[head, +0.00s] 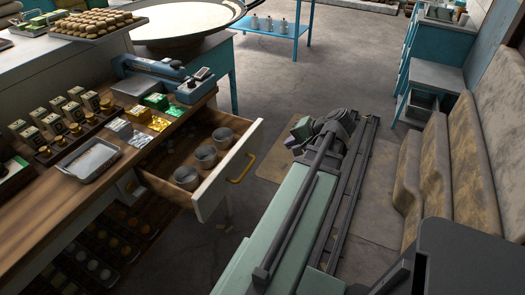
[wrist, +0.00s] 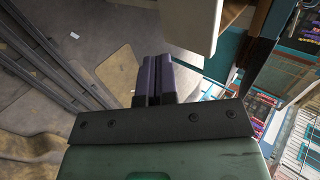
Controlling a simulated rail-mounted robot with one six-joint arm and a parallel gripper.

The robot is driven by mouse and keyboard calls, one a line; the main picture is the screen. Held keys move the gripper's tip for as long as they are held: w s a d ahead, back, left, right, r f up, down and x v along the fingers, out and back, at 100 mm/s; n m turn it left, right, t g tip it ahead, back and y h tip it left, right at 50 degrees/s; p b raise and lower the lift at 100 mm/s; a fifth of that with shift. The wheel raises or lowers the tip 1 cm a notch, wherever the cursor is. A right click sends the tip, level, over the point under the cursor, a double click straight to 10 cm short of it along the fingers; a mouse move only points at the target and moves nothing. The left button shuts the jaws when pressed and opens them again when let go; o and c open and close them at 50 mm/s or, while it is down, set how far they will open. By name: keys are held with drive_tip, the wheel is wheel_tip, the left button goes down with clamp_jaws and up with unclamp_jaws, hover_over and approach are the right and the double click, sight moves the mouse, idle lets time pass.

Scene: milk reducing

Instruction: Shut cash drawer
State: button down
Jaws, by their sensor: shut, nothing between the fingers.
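The cash drawer (head: 208,185) is pulled out of the wooden counter in the head view. It has a pale front panel (head: 230,178) and a yellow handle (head: 241,168). Three round grey cups sit inside it. My gripper (wrist: 154,65) shows in the wrist view, its two dark purple fingers pressed together and empty. A pale panel, seemingly the drawer front (wrist: 190,22), is above and to the right of the fingers, apart from them. In the head view my arm is right of the drawer, and the fingers are hard to make out. The handle is not visible in the wrist view.
The wooden counter (head: 60,225) at left holds a metal tray (head: 88,158), colored stacks and small boxes. Floor rails (head: 350,190) run beside my arm. A worn bench (head: 470,150) stands at right. Open floor (head: 300,70) lies beyond the drawer.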

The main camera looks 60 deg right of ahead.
sight(252, 149)
drive_tip(key=b+x, duration=0.2)
drive_tip(key=x, duration=0.2)
drive_tip(key=w+r+b+x, duration=0.1)
drive_tip(key=b+x, duration=0.1)
drive_tip(key=x, duration=0.2)
drive_tip(key=b+x, duration=0.2)
drive_tip(key=x, duration=0.2)
drive_tip(key=shift+w+r+b, duration=0.15)
drive_tip(key=shift+w+b, duration=0.15)
drive_tip(key=shift+b, duration=0.05)
drive_tip(key=shift+w, duration=0.55)
